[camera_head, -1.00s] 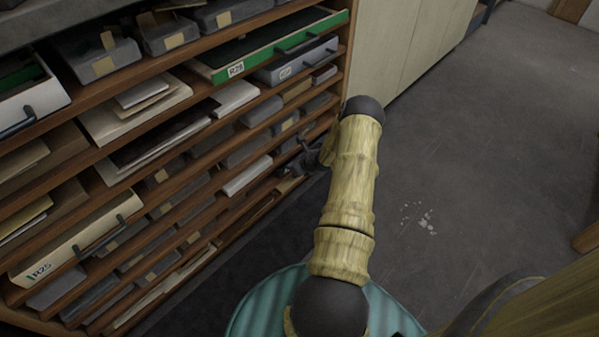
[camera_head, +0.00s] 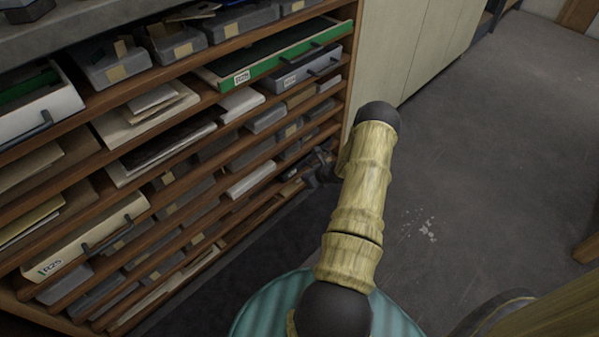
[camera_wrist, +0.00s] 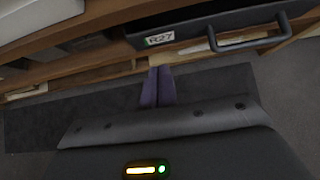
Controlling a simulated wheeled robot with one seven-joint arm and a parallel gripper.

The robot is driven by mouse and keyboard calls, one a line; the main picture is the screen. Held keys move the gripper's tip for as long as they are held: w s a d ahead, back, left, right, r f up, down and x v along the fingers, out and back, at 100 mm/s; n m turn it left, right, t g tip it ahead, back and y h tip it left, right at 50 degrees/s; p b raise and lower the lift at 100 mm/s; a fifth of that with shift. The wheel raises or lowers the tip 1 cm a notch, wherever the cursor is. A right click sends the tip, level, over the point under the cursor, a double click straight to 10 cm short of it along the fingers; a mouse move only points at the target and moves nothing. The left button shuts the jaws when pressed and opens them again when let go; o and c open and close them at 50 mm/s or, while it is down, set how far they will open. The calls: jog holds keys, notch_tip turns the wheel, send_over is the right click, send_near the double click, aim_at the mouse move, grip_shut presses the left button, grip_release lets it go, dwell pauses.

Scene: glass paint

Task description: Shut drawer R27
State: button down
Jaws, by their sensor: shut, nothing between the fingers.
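Drawer R27 shows in the wrist view as a dark front (camera_wrist: 204,29) at the top right, with a white label reading R27 and a dark bar handle (camera_wrist: 253,38). It appears to stand out from the shelf; how far is unclear. My gripper (camera_wrist: 160,70) is shut and empty, its dark purple fingertips just below the label in the picture and left of the handle. Contact with the drawer cannot be told. In the head view my gripper (camera_head: 322,167) is a dark shape at the cabinet's lower right, partly behind my arm. R27 cannot be made out there.
The wooden cabinet (camera_head: 352,45) holds several shelves of boxes and papers. A green-fronted drawer (camera_head: 290,57), a white drawer (camera_head: 50,110) and cream drawer R25 (camera_head: 90,240) stick out. Pale cupboards (camera_head: 415,45) stand beyond. The grey floor (camera_head: 480,150) at right is open.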

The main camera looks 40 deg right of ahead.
jog(key=a+p+v, duration=0.1)
jog(key=p+v, duration=0.1)
jog(key=v, duration=0.5)
jog(key=shift+s+d+r+p, duration=0.2)
jog(key=shift+d+r+p, duration=0.15)
jog(key=shift+d, duration=0.15)
